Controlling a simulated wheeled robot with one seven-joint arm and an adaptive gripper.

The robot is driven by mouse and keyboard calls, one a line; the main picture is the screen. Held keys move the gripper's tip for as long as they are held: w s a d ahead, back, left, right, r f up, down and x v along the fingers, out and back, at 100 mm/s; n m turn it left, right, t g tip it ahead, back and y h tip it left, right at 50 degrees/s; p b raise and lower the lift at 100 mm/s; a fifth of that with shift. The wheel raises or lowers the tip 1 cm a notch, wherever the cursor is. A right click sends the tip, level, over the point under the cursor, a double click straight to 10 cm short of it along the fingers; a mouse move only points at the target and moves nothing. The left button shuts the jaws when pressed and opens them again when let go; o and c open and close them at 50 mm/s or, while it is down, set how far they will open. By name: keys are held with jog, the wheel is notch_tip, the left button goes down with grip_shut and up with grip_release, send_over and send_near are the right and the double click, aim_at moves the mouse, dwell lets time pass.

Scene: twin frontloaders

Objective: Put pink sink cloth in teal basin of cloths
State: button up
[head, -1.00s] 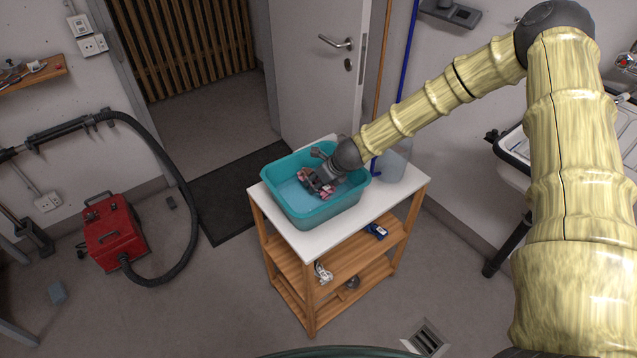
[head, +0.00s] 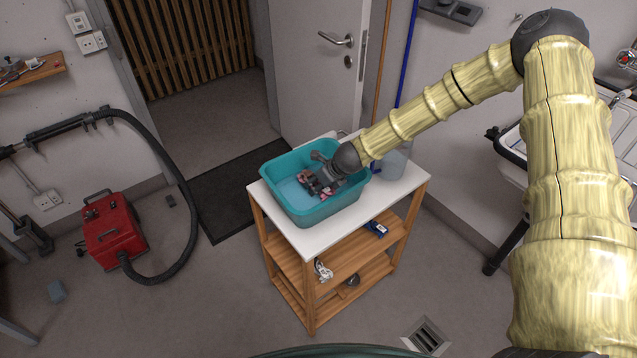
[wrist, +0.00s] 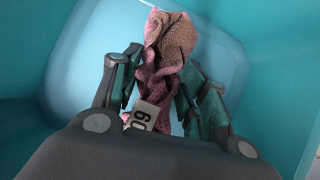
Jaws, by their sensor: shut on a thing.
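The teal basin (head: 322,212) stands on the white top of a wooden trolley. My gripper (head: 308,184) reaches down inside the basin from the right. It is shut on the pink cloth (head: 301,179), which is bunched and partly hidden by the fingers in the head view. In the wrist view the pink cloth (wrist: 172,50) is crumpled between the fingers (wrist: 158,95), with a pale tag marked "60" or "09". The basin's pale teal floor (wrist: 85,55) shows around the cloth. I cannot tell whether the cloth touches the floor. No other cloth shows clearly.
A translucent container (head: 391,163) stands on the trolley top (head: 385,199), right of the basin. A blue item (head: 376,229) and a white item (head: 323,270) lie on the shelf below. A red vacuum (head: 113,232) stands left.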

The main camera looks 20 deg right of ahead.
jog(key=shift+f, duration=0.1)
jog(key=o, duration=1)
jog(key=shift+r+p, duration=0.65)
jog(key=shift+r, duration=0.1)
jog(key=shift+b+v, duration=0.9)
jog(key=shift+v, duration=5)
jog(key=shift+s, duration=0.1)
jog(key=shift+d+f, duration=0.1)
